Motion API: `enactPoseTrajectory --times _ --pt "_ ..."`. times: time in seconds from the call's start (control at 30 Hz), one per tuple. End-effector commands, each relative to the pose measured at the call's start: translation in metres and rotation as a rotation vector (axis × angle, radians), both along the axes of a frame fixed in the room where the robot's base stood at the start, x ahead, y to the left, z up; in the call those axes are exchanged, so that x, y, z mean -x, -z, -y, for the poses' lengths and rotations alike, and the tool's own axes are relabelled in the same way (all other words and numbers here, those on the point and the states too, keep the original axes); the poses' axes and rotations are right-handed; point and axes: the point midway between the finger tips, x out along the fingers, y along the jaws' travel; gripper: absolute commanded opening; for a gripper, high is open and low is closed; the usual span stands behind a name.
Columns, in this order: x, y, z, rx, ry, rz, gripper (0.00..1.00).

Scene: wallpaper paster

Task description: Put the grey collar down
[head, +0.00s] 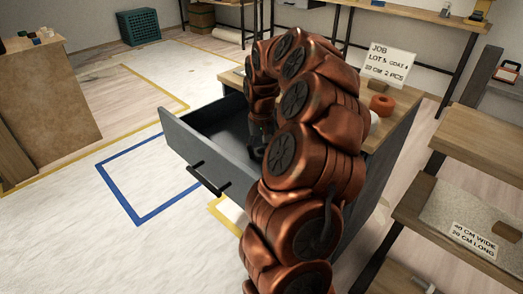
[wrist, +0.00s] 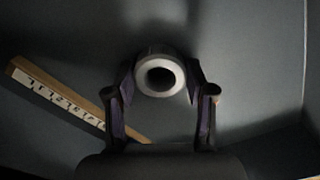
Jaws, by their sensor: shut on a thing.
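The grey collar (wrist: 141,82) is a short pale ring with a dark round hole, seen in the wrist view between the two fingers. My gripper (wrist: 161,78) is shut on it, one finger on each side. In the head view the gripper (head: 258,142) reaches down into an open grey drawer (head: 185,152). My arm hides much of it there, and the collar does not show. The wrist view shows the dark drawer floor (wrist: 60,45) behind the collar. I cannot tell whether the collar touches the floor.
A wooden strip with printed marks (wrist: 55,97) lies at the left in the wrist view, running behind the left finger. An orange roll (head: 381,104) and a job sign (head: 390,65) stand on the bench top. A shelf (head: 470,205) stands at the right.

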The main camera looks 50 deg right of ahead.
Motion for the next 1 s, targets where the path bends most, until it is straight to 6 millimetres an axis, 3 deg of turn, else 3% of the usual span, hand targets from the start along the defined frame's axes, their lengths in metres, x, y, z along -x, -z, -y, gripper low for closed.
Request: enactPoseTrajectory --times 0.13,0.17,0.4,0.77,1.0 --pt "0.0 0.003 0.0 -0.001 0.0 -0.001 0.12" --pt "0.0 0.003 0.0 -0.001 0.0 -0.001 0.55" --pt "0.0 0.003 0.0 0.0 0.0 0.0 0.79" --pt "0.0 0.001 0.0 0.0 0.0 0.0 0.79" --pt "-0.001 -0.018 0.001 0.002 0.002 0.002 0.79"
